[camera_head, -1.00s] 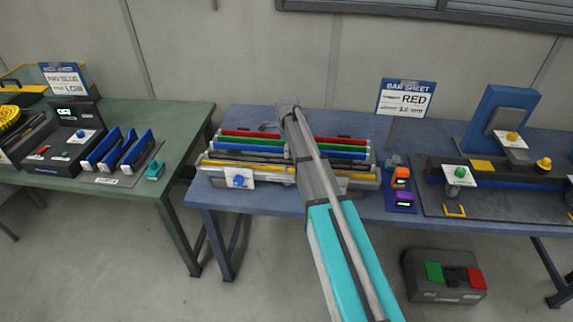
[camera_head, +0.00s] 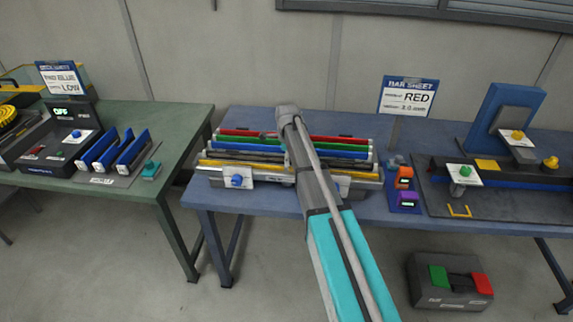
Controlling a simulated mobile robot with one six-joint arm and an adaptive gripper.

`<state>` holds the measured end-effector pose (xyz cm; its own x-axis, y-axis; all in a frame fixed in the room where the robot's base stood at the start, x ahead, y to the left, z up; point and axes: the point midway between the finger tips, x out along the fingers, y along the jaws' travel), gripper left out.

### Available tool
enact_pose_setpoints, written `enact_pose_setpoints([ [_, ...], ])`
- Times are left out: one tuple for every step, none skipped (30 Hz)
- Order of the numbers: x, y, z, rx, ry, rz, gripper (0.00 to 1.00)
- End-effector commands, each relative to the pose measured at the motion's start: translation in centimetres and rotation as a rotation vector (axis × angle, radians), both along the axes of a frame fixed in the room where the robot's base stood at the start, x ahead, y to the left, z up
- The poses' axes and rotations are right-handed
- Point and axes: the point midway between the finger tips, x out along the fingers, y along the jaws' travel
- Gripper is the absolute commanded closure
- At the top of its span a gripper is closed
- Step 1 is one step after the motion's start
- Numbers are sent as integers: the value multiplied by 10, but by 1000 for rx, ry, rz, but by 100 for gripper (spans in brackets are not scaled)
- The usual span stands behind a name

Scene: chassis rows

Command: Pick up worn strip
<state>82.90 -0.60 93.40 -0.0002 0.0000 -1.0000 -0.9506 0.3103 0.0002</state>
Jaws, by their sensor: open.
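A rack (camera_head: 217,182) on the blue table holds several long strips lying side by side. From back to front I see a red strip (camera_head: 240,133), a green strip (camera_head: 237,140), a blue strip (camera_head: 240,147), dark strips and a yellow strip (camera_head: 225,163). I cannot tell from this view which strip is the worn one. My arm reaches over the middle of the rack, its wrist end above the back strips. The arm covers the middle of the strips. My gripper's fingers are hidden behind the arm, so their place relative to the strips does not show.
A sign (camera_head: 407,97) reads "BAR SHEET" and "RED". Orange and purple gauges (camera_head: 404,185) stand right of the rack, beside a fixture with a blue upright (camera_head: 503,115). A green table (camera_head: 180,130) with blue holders stands left. A grey box (camera_head: 447,278) lies on the floor.

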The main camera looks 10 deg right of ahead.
Motion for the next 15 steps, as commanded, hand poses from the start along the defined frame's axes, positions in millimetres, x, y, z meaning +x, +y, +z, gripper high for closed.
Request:
enact_pose_setpoints([
  [0, 0, 0, 0, 0, 0, 43],
  [0, 0, 0, 0, 0, 0, 43],
  [0, 0, 0, 0, 0, 0, 43],
  [0, 0, 0, 0, 0, 0, 43],
  [0, 0, 0, 0, 0, 0, 43],
  [0, 0, 0, 0, 0, 0, 43],
  [0, 0, 0, 0, 0, 0, 43],
  [0, 0, 0, 0, 0, 0, 43],
  [0, 0, 0, 0, 0, 0, 43],
  [0, 0, 0, 0, 0, 0, 43],
  [0, 0, 0, 0, 0, 0, 43],
  [0, 0, 0, 0, 0, 0, 43],
  [0, 0, 0, 0, 0, 0, 47],
  [0, 0, 0, 0, 0, 0, 52],
  [0, 0, 0, 0, 0, 0, 60],
])
